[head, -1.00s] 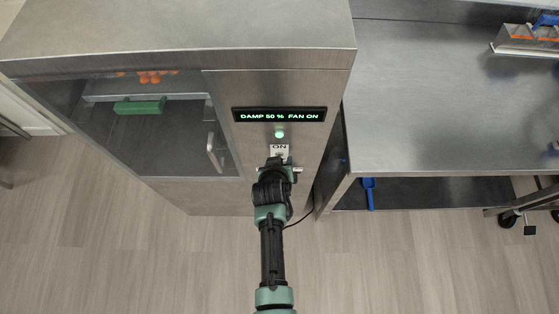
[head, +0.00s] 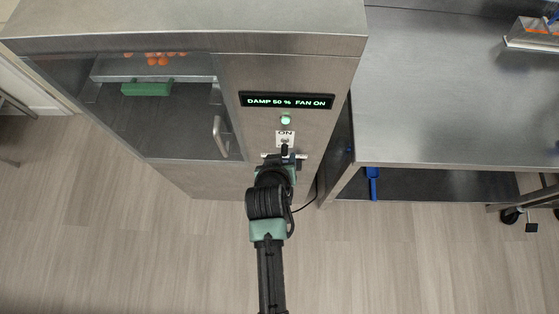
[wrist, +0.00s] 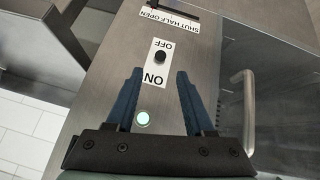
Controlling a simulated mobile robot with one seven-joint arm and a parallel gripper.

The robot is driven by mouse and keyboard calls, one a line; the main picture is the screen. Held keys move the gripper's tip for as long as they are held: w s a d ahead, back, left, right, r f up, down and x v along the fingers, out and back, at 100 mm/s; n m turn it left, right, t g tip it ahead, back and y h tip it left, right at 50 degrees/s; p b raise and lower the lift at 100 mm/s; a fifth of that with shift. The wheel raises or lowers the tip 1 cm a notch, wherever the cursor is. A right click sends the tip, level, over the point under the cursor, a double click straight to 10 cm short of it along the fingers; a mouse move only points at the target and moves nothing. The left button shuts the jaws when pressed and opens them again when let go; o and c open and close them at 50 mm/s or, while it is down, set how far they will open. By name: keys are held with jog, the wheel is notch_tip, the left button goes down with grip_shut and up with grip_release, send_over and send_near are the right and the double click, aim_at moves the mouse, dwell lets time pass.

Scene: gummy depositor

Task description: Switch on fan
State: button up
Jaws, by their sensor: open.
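The fan switch plate (head: 285,137) is on the front of the steel cabinet, with ON at its top in the head view. In the wrist view the black switch knob (wrist: 160,57) sits between the labels ON and OFF. The display (head: 286,101) above reads DAMP 50 % FAN ON, and the round light (head: 286,120) glows green; it also shows in the wrist view (wrist: 143,119). My gripper (head: 284,156) is just below the plate in the head view. In the wrist view its two blue fingers (wrist: 160,73) are open and empty, apart from the knob. The plate's lower part is partly hidden in the head view.
A glass door (head: 150,125) with a vertical handle (head: 219,137) is left of the switch. A SHUT HALF OPEN label (wrist: 168,20) lies beyond OFF in the wrist view. A steel table (head: 440,110) stands at right, with a blue scoop (head: 373,183) below. The floor in front is clear.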

jog(key=shift+v, duration=1.7)
